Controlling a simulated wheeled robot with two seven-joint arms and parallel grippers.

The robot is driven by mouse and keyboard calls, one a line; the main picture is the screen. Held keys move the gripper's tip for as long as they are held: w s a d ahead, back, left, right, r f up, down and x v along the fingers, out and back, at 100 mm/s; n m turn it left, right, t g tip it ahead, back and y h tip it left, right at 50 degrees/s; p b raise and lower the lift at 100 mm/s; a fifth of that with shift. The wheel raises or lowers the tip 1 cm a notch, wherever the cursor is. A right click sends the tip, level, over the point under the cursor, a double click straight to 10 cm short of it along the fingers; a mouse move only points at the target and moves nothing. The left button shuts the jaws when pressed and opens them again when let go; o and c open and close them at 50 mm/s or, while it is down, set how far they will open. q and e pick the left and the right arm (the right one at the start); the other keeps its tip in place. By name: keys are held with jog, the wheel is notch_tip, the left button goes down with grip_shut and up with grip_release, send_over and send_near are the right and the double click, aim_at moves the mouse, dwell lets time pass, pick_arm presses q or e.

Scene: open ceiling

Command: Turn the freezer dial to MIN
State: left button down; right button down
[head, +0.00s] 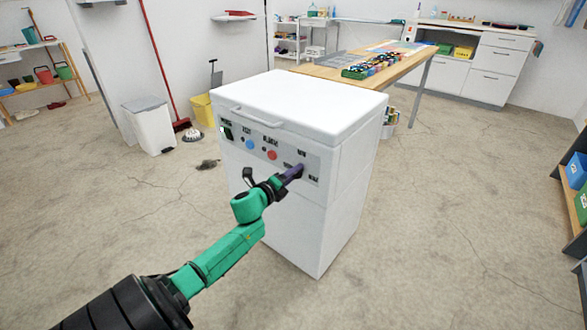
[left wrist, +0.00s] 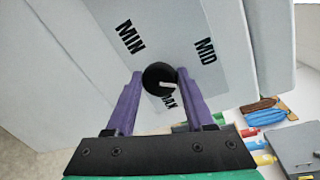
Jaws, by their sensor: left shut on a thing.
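The white freezer (head: 340,185) stands in the middle of the head view, with a grey control panel (head: 262,160) on its front. My left gripper (head: 293,173) reaches the panel's right end; its purple fingers hide the dial there. In the left wrist view the black dial (left wrist: 158,72) sits between the two fingers of my left gripper (left wrist: 160,77), which is shut on it. The labels MIN (left wrist: 130,37), MID (left wrist: 205,50) and partly hidden MAX (left wrist: 168,101) surround the dial. Its white mark lies on the lower right of the knob, away from MIN. My right gripper is not in view.
The panel also has a green switch (head: 228,131), a blue button (head: 250,144) and a red button (head: 271,155). A wooden table (head: 405,75) stands behind the freezer. A white bin (head: 149,125) and yellow bucket (head: 203,110) are left. The floor in front is mostly clear.

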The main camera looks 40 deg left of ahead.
pick_arm(q)
jog(key=n+h+p, duration=0.1)
jog(key=n, duration=0.3)
jog(key=n+h+p, duration=0.1)
jog(key=n+p, duration=0.1)
jog(key=n, duration=0.2)
jog(key=f+n+h+p, duration=0.1)
jog(key=n+p, duration=0.1)
jog(key=n, duration=0.2)
jog(key=shift+n, duration=0.4)
jog(key=n, duration=0.3)
jog(key=shift+t, duration=0.3)
jog(key=n+t+h+b, duration=0.1)
jog(key=n, duration=0.5)
jog(key=shift+f, duration=0.1)
jog(key=shift+d+n+b, duration=0.1)
jog(key=shift+n+b, duration=0.25)
jog(key=shift+n, duration=0.75)
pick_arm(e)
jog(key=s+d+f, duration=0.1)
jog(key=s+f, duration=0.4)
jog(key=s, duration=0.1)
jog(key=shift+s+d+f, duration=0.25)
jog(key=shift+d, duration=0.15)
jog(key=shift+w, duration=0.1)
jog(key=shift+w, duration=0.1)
